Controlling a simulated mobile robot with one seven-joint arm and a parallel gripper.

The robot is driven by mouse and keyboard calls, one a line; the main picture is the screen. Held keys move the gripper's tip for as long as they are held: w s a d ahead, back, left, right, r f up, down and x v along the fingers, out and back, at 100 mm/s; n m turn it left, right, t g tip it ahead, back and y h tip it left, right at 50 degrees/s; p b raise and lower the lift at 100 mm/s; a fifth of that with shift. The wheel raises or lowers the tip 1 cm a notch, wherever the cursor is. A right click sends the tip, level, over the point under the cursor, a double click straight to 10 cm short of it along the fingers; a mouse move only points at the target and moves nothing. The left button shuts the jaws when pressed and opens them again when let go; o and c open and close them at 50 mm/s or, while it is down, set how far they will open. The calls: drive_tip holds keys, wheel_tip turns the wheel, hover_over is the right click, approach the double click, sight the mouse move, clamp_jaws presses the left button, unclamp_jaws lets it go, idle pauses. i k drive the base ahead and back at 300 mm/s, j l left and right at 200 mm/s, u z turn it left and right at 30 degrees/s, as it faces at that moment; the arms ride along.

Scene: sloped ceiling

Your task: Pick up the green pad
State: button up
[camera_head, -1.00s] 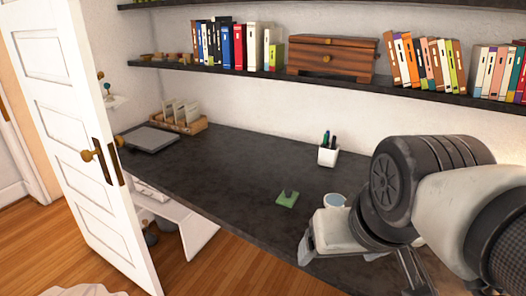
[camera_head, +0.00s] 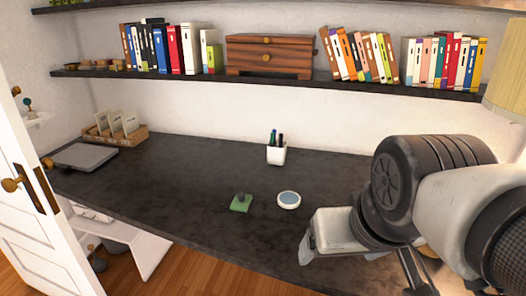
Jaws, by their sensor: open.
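The green pad (camera_head: 241,203) lies flat on the dark desk (camera_head: 190,185), near its front edge. A small dark grey item sits on top of the pad. My gripper (camera_head: 308,250) is at the right, over the front part of the desk, to the right of and nearer than the pad. It is apart from the pad and I see nothing held in it. Its fingers are only partly visible, at the lower left of the wrist.
A white pen cup (camera_head: 276,154) stands behind. A laptop (camera_head: 86,157) and wooden card holder (camera_head: 115,133) are at the left. A shelf (camera_head: 200,76) with books overhangs the back; a door (camera_head: 35,220) stands left.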

sight(242, 202)
drive_tip(key=i+j, duration=0.1)
drive_tip(key=j, duration=0.25)
drive_tip(key=i+j, duration=0.15)
drive_tip(key=j, duration=0.2)
drive_tip(key=i+j, duration=0.1)
drive_tip(key=j, duration=0.25)
drive_tip(key=i+j, duration=0.15)
drive_tip(key=j, duration=0.2)
drive_tip(key=i+j, duration=0.1)
drive_tip(key=j, duration=0.2)
drive_tip(key=j+z, duration=0.3)
drive_tip(key=j, duration=0.6)
drive_tip(key=i+j+u, duration=0.2)
drive_tip(key=i+l, duration=0.05)
drive_tip(key=l, duration=0.05)
